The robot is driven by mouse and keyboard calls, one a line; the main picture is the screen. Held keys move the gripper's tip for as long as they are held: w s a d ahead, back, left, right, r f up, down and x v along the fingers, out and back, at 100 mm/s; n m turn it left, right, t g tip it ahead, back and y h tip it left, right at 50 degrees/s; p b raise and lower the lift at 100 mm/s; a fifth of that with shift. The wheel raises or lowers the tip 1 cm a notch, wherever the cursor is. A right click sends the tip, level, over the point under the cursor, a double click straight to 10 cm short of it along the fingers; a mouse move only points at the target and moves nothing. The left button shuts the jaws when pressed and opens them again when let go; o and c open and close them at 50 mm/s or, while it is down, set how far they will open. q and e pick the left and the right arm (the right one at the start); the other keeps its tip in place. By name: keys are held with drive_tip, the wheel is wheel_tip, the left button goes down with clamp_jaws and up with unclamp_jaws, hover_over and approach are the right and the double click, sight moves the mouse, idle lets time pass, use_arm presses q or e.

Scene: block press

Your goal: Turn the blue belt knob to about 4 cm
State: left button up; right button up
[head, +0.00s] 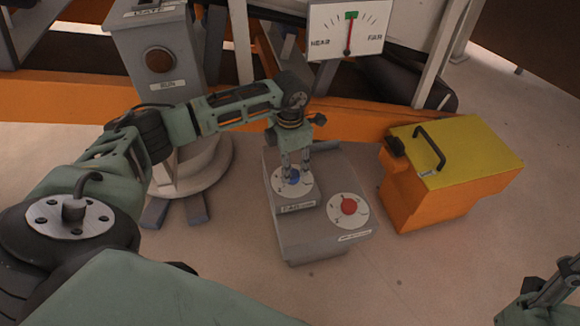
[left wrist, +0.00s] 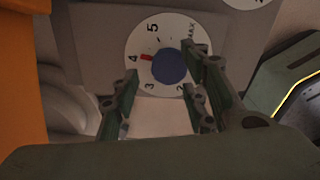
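The blue belt knob (head: 292,178) sits on a white dial on the upper step of a grey control box. In the left wrist view the knob (left wrist: 170,66) is a round blue cap, and its red pointer (left wrist: 147,57) is at about the 4 mark. My left gripper (head: 294,163) is over the dial, fingers pointing down. In the left wrist view its fingers (left wrist: 160,74) are apart on either side of the knob, with a gap on the left; the right finger overlaps the knob's edge, contact unclear. My right gripper (head: 553,285) is only partly visible at lower right.
A red knob (head: 348,206) on a second dial is close by on the lower step. A yellow-topped orange box (head: 462,155) with a black handle stands to the right. A NEAR/FAR gauge (head: 347,30) and a grey post with a RUN button (head: 159,60) are behind.

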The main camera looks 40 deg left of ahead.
use_arm(q)
wheel_tip(320, 180, up, 10)
drive_tip(key=shift+r, duration=0.2)
idle(0.3)
